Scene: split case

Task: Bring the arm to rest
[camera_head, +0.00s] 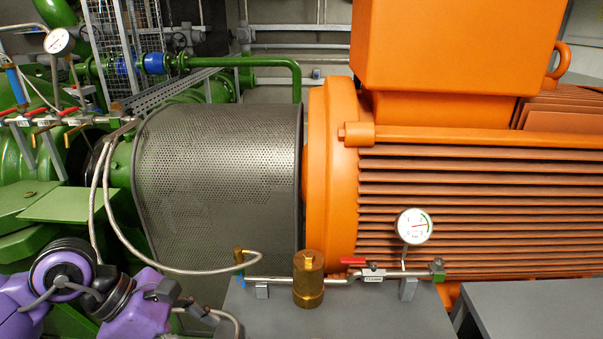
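A purple arm with dark round joints (62,262), which I take to be my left arm, is folded in the lower left corner. Its purple links reach in from the left edge. A small dark part (166,290) sits at its right end, and I cannot make out fingers or anything held there. My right arm and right gripper are not in view.
A perforated metal guard (220,170) stands between green pump parts (70,205) and a large orange motor (440,45). A grey block (330,315) in front carries a brass cup (308,280), a pipe with a red-handled valve (354,261) and a gauge (414,226). Thin hoses (98,195) hang near the arm.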

